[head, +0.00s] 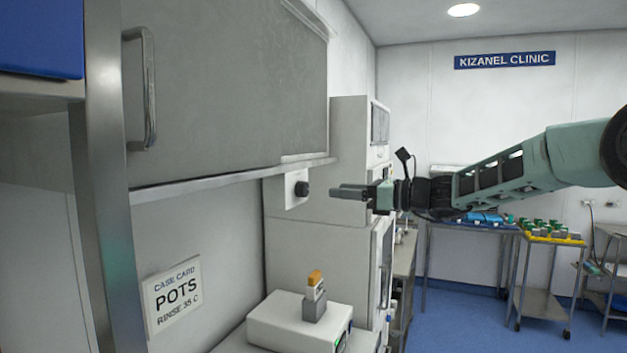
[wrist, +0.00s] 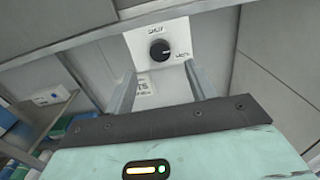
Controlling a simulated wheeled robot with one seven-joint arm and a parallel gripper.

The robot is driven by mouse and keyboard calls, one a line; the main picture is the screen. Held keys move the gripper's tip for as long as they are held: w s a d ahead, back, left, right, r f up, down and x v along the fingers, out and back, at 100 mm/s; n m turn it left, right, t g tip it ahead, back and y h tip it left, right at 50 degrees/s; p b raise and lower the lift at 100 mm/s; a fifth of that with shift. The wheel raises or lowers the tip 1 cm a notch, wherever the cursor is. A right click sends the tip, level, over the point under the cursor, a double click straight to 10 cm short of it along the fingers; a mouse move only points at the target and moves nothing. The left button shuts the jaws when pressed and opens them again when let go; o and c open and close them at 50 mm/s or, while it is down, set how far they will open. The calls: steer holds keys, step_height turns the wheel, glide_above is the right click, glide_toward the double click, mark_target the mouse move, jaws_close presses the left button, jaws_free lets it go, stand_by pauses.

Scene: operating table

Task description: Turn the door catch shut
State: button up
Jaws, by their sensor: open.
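The door catch is a round black knob (head: 302,188) on a small white plate (head: 287,190) below the grey cabinet door (head: 225,85). In the wrist view the knob (wrist: 159,50) sits between and beyond the fingers. A label reading SHUT is above it; smaller lettering to its right is hard to read. A faint pale mark on the knob seems to face right, towards that lettering. My gripper (head: 335,192) points left at the knob, a short gap away. In the wrist view its two fingers (wrist: 160,75) are apart with nothing between them.
A metal ledge (head: 235,178) runs under the cabinet door, just above the catch. A white machine (head: 300,320) with a small grey and orange item stands below. A tall white cabinet (head: 318,240) is behind the catch. Trolleys stand further right.

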mark_target(306, 188)
steer(key=p+x, duration=0.3)
steer(key=x, duration=0.5)
steer(key=shift+a+p, duration=0.2)
steer(key=shift+p, duration=0.1)
steer(key=c, duration=1)
